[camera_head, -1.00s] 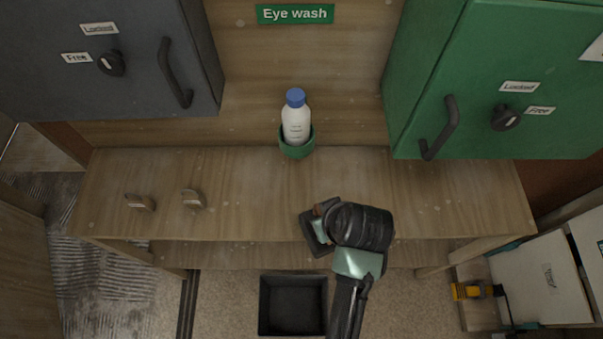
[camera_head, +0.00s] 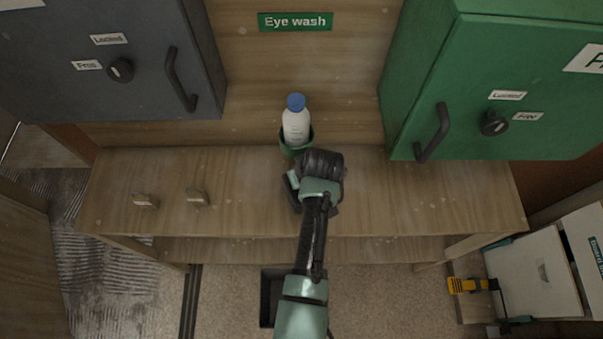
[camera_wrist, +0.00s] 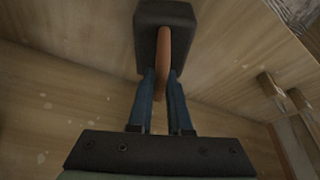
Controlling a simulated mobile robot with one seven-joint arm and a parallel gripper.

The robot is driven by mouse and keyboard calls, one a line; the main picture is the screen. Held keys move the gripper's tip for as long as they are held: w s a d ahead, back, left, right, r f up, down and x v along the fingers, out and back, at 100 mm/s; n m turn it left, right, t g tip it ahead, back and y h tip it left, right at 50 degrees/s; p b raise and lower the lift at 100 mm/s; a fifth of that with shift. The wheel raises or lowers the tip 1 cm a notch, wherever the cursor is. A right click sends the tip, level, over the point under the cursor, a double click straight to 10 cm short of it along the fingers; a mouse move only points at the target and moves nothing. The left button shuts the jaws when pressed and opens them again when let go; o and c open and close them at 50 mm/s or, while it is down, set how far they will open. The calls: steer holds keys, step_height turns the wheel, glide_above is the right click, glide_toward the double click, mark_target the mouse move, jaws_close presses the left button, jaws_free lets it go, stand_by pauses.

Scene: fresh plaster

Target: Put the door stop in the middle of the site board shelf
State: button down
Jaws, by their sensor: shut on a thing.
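The door stop, as I take it, is a dark block (camera_wrist: 178,14) with an orange-brown upright grip. It also shows in the head view (camera_head: 290,196), partly hidden by my arm. My gripper (camera_wrist: 161,80) is shut on the grip, one finger on each side. In the head view my gripper (camera_head: 296,183) is over the middle of the wooden shelf (camera_head: 400,200), just in front of the bottle. I cannot tell whether the block touches the shelf.
A white bottle (camera_head: 296,126) with a blue cap stands in a green holder (camera_head: 289,150) at the shelf's back. Two small brown pieces (camera_head: 145,201) (camera_head: 197,197) lie on the left. Grey (camera_head: 130,95) and green (camera_head: 465,120) cabinets flank the shelf. The shelf's right part is clear.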

steer(key=shift+w, duration=0.1)
steer(key=shift+f, duration=0.1)
steer(key=shift+f, duration=0.15)
steer(key=c, duration=0.8)
jaws_free()
steer(key=shift+c, duration=0.2)
steer(key=v, duration=1.2)
steer(key=shift+s+b, duration=0.2)
steer(key=shift+b, duration=0.2)
